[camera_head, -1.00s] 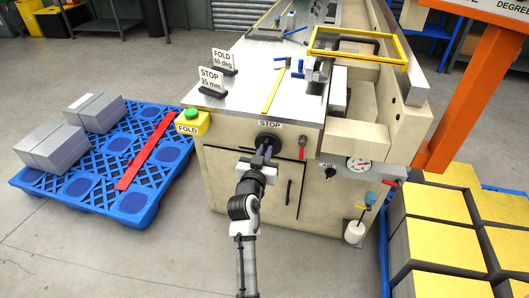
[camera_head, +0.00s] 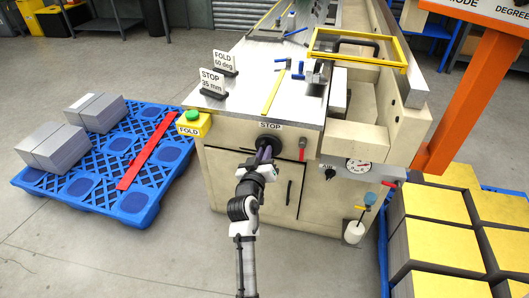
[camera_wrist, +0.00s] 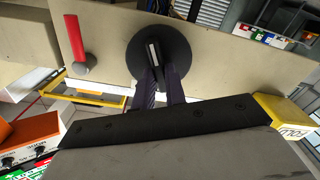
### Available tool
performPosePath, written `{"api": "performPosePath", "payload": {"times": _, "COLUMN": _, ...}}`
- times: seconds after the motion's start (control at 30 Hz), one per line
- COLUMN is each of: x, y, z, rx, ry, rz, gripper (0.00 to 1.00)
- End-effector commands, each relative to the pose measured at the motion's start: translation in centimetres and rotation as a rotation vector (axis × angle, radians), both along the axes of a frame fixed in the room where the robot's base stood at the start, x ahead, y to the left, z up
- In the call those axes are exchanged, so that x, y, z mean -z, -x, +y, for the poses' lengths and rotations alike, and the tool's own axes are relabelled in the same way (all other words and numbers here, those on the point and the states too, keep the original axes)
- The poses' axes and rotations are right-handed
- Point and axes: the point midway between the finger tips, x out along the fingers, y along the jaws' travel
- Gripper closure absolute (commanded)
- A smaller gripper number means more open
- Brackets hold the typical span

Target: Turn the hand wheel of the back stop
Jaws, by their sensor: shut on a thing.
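The black round hand wheel (camera_head: 270,137) of the back stop is on the front face of the cream machine, just under the STOP label (camera_head: 270,126). In the wrist view the hand wheel (camera_wrist: 160,52) faces me, with a pale slot-like mark on its raised middle. My gripper (camera_head: 264,153) reaches up to the wheel from the front. In the wrist view the two dark fingers of my gripper (camera_wrist: 159,78) are shut on the wheel's middle part. The fingers hide the wheel's lower part.
A red-handled lever (camera_head: 302,148) is right of the wheel. A green button on a yellow FOLD box (camera_head: 194,124) is at the machine's left corner. A blue pallet (camera_head: 95,165) lies left, and stacked yellow-topped blocks (camera_head: 440,245) stand right. The floor in front is clear.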

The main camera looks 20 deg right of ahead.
Motion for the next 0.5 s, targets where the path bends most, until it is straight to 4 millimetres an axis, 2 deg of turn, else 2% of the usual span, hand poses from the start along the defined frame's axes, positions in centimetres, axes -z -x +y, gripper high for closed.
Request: {"api": "performPosePath", "payload": {"times": 0.5, "x": 0.19, "y": -0.07, "z": 0.17, "rx": 0.000, "ry": 0.263, "rz": 0.181, "gripper": 1.00}}
